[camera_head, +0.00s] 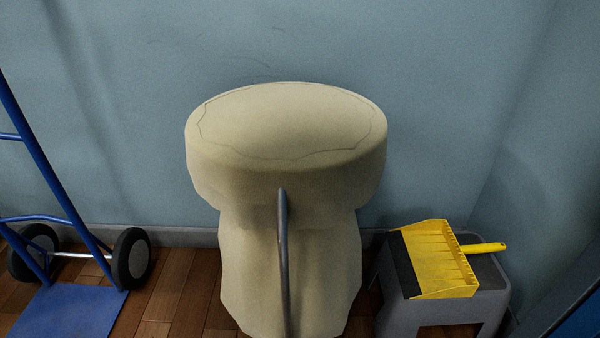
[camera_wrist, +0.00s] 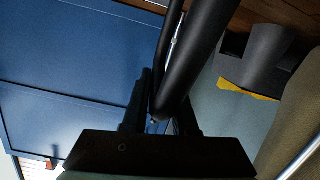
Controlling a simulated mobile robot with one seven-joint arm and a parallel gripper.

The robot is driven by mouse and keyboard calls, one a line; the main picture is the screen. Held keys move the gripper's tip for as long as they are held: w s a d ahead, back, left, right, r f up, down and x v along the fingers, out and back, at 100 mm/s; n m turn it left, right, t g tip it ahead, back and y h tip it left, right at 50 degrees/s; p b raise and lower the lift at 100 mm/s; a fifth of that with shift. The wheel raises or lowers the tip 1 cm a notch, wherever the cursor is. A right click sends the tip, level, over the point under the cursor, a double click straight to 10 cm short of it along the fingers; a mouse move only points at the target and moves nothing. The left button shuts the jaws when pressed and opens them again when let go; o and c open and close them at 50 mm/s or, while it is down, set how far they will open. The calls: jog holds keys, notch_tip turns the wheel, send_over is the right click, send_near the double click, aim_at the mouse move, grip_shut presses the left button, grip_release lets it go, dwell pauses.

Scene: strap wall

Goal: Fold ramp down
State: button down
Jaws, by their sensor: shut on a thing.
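My gripper (camera_wrist: 161,115) shows in the wrist view, its black fingers shut on a dark round bar (camera_wrist: 195,55). A broad blue panel (camera_wrist: 70,50) with straight seams fills the left of the wrist view, beside the fingers. It appears to be the ramp, but I cannot tell how the bar joins it. In the head view, only a dark blue edge (camera_head: 580,320) shows at the lower right corner, and I cannot tell if it is the same panel. My gripper is outside the head view.
A large beige rounded form (camera_head: 290,120) blocks the middle of the head view. A blue hand truck (camera_head: 50,190) stands at left. A yellow dustpan (camera_head: 438,262) lies on a grey step stool (camera_head: 490,290) at right. Some wooden floor (camera_head: 180,290) shows between.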

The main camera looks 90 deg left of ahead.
jog(key=c, duration=1)
grip_release()
jog(key=shift+w+d+f, duration=0.1)
jog(key=shift+w+d, duration=0.1)
jog(key=shift+d, duration=0.1)
jog(key=shift+o, duration=1.2)
jog(key=shift+a, duration=0.1)
jog(key=shift+s, duration=0.15)
jog(key=s+r+p, duration=0.1)
jog(key=s+r, duration=0.1)
jog(key=s, duration=1)
jog(key=shift+s+a+r+p, duration=0.25)
jog(key=shift+a+p, duration=0.1)
jog(key=shift+a, duration=0.1)
